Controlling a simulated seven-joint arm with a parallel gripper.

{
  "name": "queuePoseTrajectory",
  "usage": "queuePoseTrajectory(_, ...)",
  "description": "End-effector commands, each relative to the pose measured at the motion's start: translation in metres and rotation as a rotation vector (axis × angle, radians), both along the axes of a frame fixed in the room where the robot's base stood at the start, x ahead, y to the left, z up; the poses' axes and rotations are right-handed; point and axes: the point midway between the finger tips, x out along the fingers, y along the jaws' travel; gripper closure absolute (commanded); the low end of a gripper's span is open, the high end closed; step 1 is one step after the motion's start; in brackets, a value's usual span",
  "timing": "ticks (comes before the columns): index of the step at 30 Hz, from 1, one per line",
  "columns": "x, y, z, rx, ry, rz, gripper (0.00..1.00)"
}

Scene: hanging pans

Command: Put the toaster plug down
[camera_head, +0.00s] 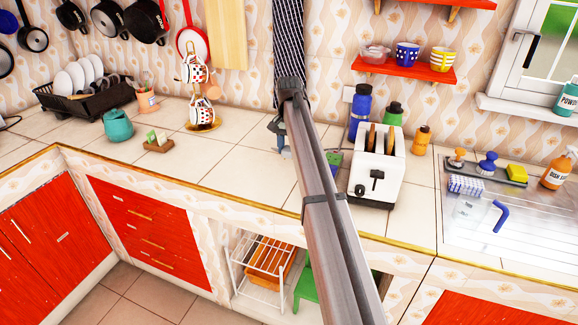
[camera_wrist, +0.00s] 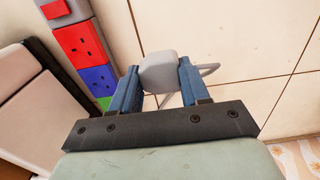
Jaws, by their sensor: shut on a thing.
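In the wrist view my gripper (camera_wrist: 158,82) has its two blue fingers shut on the grey toaster plug (camera_wrist: 160,68). A pale cord loops out beside the right finger. The plug is over the tiled counter; I cannot tell whether it touches the tiles. The power strip (camera_wrist: 82,48), with red, blue and green sockets, lies to the left, apart from the plug. In the head view my arm hides the plug and most of the gripper. The white toaster (camera_head: 377,170), with dark bread slices, stands to the right of my arm.
Blue (camera_head: 360,112) and green (camera_head: 393,113) bottles stand behind the toaster. A mug rack (camera_head: 203,112), a small wooden tray (camera_head: 158,146) and a teal pot (camera_head: 118,125) are to the left. Bare tiles (camera_head: 240,165) lie left of my arm. The counter's front edge is close.

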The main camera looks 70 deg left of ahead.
Motion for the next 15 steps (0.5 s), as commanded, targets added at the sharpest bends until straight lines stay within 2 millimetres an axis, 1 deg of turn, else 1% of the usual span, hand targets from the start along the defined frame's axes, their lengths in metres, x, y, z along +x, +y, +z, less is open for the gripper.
queuePoseTrajectory(1,0.0,-0.001,-0.01,-0.001,0.001,0.0,1.0)
queuePoseTrajectory(3,0.0,-0.001,-0.02,0.0,0.0,0.001,1.0)
queuePoseTrajectory(10,0.0,0.0,-0.037,0.0,0.0,0.001,1.0)
queuePoseTrajectory(15,0.0,0.0,-0.059,0.0,0.0,0.001,1.0)
